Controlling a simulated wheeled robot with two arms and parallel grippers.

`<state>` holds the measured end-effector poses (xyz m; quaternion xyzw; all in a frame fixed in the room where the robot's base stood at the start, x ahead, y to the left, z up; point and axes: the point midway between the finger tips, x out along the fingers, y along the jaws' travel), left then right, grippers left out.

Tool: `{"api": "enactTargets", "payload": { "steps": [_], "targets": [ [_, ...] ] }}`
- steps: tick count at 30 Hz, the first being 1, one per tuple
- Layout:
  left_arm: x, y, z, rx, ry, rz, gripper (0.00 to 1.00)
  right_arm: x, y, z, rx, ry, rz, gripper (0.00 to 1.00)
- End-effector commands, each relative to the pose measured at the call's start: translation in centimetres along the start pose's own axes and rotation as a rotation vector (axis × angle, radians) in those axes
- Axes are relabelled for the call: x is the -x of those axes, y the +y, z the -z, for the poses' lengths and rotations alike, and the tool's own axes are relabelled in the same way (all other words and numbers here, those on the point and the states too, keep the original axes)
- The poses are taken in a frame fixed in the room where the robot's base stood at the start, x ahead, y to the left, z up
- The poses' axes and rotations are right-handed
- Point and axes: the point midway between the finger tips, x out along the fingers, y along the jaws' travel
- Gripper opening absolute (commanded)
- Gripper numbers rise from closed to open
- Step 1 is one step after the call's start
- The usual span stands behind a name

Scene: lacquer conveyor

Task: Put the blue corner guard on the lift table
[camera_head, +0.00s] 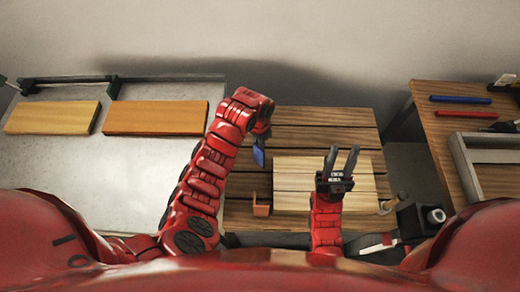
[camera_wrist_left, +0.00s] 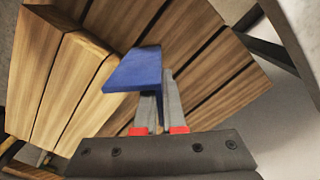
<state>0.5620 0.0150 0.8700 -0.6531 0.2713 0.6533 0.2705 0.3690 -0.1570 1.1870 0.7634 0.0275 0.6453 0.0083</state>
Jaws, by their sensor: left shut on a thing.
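The blue corner guard (camera_head: 258,156) hangs from my left gripper (camera_head: 262,143), over the left part of the slatted wooden lift table (camera_head: 310,118). In the left wrist view the guard (camera_wrist_left: 135,72) is an angled blue piece, with my left gripper's fingers (camera_wrist_left: 160,95) shut on it. The table's slats show beneath it; its height above them is hard to tell. My right gripper (camera_head: 342,160) is open and empty, over a pale wooden board (camera_head: 290,185) on the lift table.
A brown corner piece (camera_head: 261,205) is beside the board's left edge. Two planks (camera_head: 155,117) lie on the grey surface at left. A side table at right holds a blue bar (camera_head: 460,98), a red bar (camera_head: 467,114) and a grey tray (camera_head: 460,150). The table's back slats are clear.

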Motion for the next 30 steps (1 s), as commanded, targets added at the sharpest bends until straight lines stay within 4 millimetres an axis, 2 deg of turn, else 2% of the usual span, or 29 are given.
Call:
{"api": "enactTargets", "payload": {
  "steps": [11,22,24,27,30],
  "targets": [
    [-3.3,0.0,-0.1,0.001,-0.003,0.000,0.00,-1.5,0.1,0.2,0.000,-0.001,0.000,0.37],
    [-4.0,0.0,0.0,0.000,0.000,0.001,0.00,-0.9,0.0,0.1,0.000,0.000,0.000,0.37],
    [-3.9,0.0,0.0,0.000,-0.001,0.001,0.16,-1.1,0.1,0.2,0.000,-0.001,0.000,0.37],
    [-3.9,0.0,-0.1,0.000,-0.001,0.001,0.34,-1.1,0.1,0.2,0.000,-0.001,0.000,0.37],
    [-3.9,0.0,-0.1,0.000,-0.001,0.001,0.37,-1.1,0.1,0.2,0.000,-0.001,0.000,0.37]
  ]
}}
